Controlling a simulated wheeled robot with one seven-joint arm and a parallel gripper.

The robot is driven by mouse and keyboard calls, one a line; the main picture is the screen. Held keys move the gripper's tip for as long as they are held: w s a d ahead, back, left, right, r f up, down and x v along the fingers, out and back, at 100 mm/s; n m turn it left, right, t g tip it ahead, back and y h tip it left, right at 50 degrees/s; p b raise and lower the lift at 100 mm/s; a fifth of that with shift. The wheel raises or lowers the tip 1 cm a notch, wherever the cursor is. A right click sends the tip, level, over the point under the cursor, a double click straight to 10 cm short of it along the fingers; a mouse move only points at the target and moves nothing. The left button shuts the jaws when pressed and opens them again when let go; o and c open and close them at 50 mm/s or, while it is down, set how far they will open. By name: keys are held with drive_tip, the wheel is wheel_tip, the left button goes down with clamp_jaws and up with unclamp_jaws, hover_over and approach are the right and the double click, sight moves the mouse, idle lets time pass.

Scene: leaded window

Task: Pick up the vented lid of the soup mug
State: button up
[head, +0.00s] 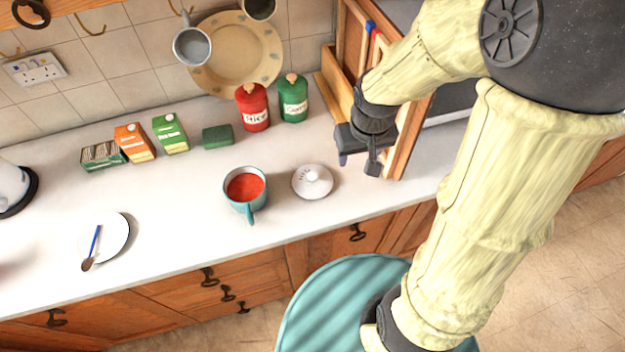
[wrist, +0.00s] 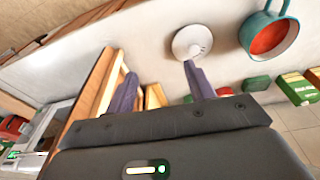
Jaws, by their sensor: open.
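The vented lid (head: 312,182) is white and round with a small knob. It lies on the worktop just right of the soup mug (head: 234,198), which is teal and holds red soup. The lid (wrist: 192,42) and the mug (wrist: 270,38) also show in the wrist view. My gripper (head: 358,166) is open and empty, to the right of the lid and a little behind it in the head view, above the worktop. In the wrist view, my gripper (wrist: 156,85) has its fingers apart, and one fingertip overlaps the lid's edge in the picture. I see no contact with the lid.
A wooden rack (head: 400,140) stands close by my gripper on the right. A red canister (head: 253,108) and a green canister (head: 293,98) stand behind the lid. A green block and cartons stand further left. A plate (head: 108,238) lies at the left. The worktop in front of the lid is clear.

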drive_tip(key=w+a+f+n, duration=0.1)
drive_tip(key=w+a+n, duration=0.2)
drive_tip(key=w+a, duration=0.3)
drive_tip(key=shift+a+f+g, duration=0.25)
drive_tip(key=shift+a+g, duration=0.15)
drive_tip(key=shift+a, duration=0.75)
drive_tip(key=shift+w, duration=0.15)
drive_tip(key=p, duration=0.2)
hover_over(313, 175)
drive_tip(key=f, duration=1.2)
drive_tip(key=shift+s+d, duration=0.2)
drive_tip(key=shift+s, duration=0.1)
drive_tip(key=shift+f, duration=0.1)
drive_tip(key=shift+w+a+f+p, duration=0.15)
drive_tip(key=shift+f+p, duration=0.35)
drive_tip(key=shift+f, duration=0.8)
drive_tip(key=shift+w+a+f+p, duration=0.1)
drive_tip(key=shift+f+p, duration=0.35)
drive_tip(key=shift+f, duration=0.8)
